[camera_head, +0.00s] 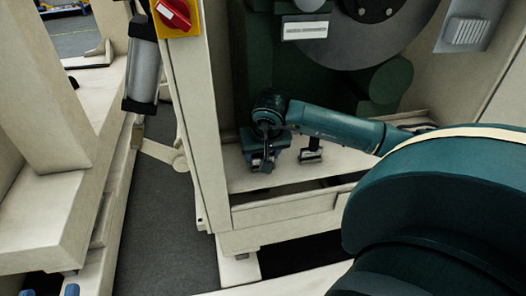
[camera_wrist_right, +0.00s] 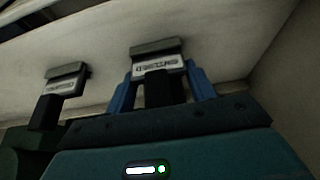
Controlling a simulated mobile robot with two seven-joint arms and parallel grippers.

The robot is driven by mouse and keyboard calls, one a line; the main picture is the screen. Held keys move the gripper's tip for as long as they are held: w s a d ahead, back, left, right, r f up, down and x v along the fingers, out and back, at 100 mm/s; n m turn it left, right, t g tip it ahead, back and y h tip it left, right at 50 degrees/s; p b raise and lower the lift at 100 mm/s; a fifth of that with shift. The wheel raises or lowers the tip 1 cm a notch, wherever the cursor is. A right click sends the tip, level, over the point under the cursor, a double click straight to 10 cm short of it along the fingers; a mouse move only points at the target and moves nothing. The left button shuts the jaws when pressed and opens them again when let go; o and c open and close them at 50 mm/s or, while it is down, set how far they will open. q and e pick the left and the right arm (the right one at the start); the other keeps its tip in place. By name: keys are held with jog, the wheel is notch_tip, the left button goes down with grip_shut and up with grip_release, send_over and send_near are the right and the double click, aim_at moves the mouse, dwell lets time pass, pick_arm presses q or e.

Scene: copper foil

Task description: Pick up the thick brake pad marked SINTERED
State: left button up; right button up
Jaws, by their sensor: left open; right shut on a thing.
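My right gripper (camera_head: 264,158) reaches into the pale machine bay and is shut on a dark grey brake pad with a white label; this pad (camera_wrist_right: 156,48) shows between the blue fingers in the right wrist view. Its label (camera_wrist_right: 158,66) looks upside down and is too blurred to read surely. A black stem stands below the pad between the fingers. A second labelled brake pad (camera_wrist_right: 66,72) sits on a black stand beside it, apart from the gripper; it also shows in the head view (camera_head: 311,156). My left gripper is not in view.
A pale frame post (camera_head: 196,120) rises left of the gripper, with a red knob (camera_head: 173,13) on it. A front rail (camera_head: 285,211) borders the bay shelf (camera_head: 238,180). A large grey disc (camera_head: 345,45) and green housing stand behind. Dark floor (camera_head: 165,220) is clear at left.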

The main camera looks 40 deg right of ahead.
jog(key=shift+r, duration=0.55)
jog(key=p+v, duration=0.2)
jog(key=shift+d+r, duration=0.1)
jog(key=shift+r, duration=0.3)
pick_arm(q)
jog(key=a+g+y+p, duration=0.1)
jog(key=y+p, duration=0.1)
jog(key=p, duration=0.3)
jog(key=shift+a+m+p, duration=0.3)
jog(key=shift+a, duration=0.05)
pick_arm(e)
jog(key=s+a, duration=0.4)
jog(key=s, duration=0.3)
jog(key=s+a, duration=0.4)
jog(key=s, duration=0.4)
jog(key=shift+a, duration=0.25)
